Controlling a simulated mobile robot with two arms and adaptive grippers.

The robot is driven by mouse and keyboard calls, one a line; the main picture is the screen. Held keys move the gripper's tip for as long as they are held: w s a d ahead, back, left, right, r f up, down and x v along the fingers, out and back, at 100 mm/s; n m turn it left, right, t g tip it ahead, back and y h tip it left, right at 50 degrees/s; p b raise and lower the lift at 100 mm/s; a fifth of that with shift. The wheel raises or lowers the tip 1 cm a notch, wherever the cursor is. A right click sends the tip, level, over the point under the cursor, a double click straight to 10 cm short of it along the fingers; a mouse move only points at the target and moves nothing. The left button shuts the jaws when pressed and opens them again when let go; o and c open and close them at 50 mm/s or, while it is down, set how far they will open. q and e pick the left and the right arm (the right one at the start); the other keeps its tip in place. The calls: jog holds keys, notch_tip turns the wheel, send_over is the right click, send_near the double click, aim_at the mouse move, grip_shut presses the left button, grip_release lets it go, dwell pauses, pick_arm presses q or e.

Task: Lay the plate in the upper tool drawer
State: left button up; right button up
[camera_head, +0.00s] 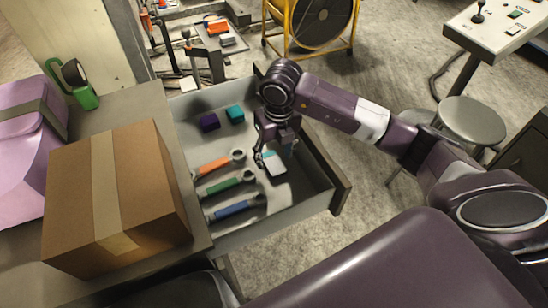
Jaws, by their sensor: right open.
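The upper tool drawer (318,200) is pulled out from the workbench. A small pale plate (273,163), whitish with a light blue upper part, lies on or very close to the drawer floor, right of the wrenches. My right gripper (274,156) reaches down into the drawer at the plate's upper end. Its fingers are apart, one on each side of the plate. The gripper hides part of the plate, and I cannot tell whether the fingers touch it. My left gripper is out of view.
In the drawer lie an orange wrench (218,164), a green wrench (226,184), a blue wrench (235,208), a purple block (209,122) and a teal block (235,113). A cardboard box (160,190) stands on the bench at left. A round stool (472,120) stands at right.

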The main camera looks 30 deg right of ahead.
aim_at(276, 167)
notch_tip(276, 167, up, 10)
jog(key=s+b, duration=0.1)
jog(key=shift+r, duration=0.2)
jog(key=shift+s, duration=0.1)
